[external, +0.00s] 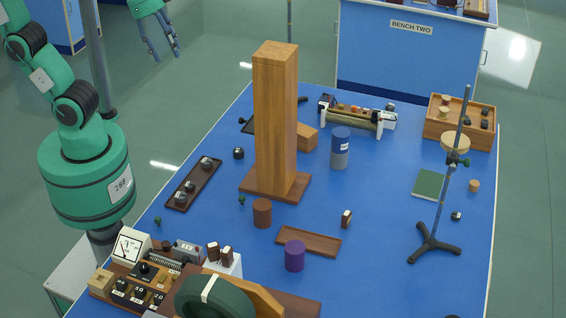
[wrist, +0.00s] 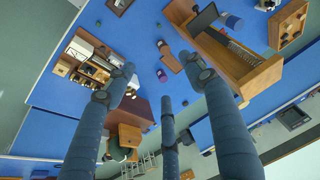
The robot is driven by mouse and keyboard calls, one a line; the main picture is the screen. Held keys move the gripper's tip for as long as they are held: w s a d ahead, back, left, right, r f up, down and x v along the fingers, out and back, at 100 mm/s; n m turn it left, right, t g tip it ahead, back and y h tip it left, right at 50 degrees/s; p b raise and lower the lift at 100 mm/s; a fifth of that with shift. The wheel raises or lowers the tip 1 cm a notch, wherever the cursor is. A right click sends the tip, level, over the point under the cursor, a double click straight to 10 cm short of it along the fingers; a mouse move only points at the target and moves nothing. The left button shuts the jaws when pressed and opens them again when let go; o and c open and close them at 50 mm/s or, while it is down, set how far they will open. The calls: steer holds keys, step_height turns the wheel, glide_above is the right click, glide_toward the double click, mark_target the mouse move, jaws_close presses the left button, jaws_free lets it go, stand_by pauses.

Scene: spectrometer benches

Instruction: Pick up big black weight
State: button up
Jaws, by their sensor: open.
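Several black weights with pale labels are in the external view; I cannot tell for sure which is the big one. One black weight (external: 238,153) stands alone on the blue bench top, left of the wooden tower. More black weights (external: 206,163) sit in a dark narrow tray (external: 178,200) to its lower left. A small dark piece (external: 456,216) lies by the stand at right. My gripper (external: 166,54) hangs at the top left, far from all of them. Its fingers are spread and empty; they also show in the wrist view (wrist: 157,88).
The tall wooden tower (external: 276,120) stands mid-bench, an obstacle. Nearby are a brown cylinder (external: 262,213), a purple cylinder (external: 294,256), a shallow wooden tray (external: 308,241) and a blue-grey cylinder (external: 340,148). A rod stand (external: 436,215) is at right. Instruments (external: 140,270) crowd the front left.

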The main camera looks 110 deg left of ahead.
steer(key=w+a+g, duration=0.1)
steer(key=w+a, duration=0.2)
steer(key=a, duration=0.4)
steer(key=w+a+g, duration=0.1)
steer(key=w+a, duration=0.2)
steer(key=a, duration=0.4)
steer(key=g, duration=0.2)
glide_above(238, 150)
step_height(238, 150, down, 41)
steer(key=shift+r+h+b, duration=0.1)
steer(key=shift+h+b, duration=0.3)
steer(key=shift+s+f+b, duration=0.1)
steer(key=shift+f+b, duration=0.65)
steer(key=shift+f, duration=3.5)
steer(key=shift+f, duration=0.15)
steer(key=shift+f+b, duration=0.75)
steer(key=shift+f, duration=1.75)
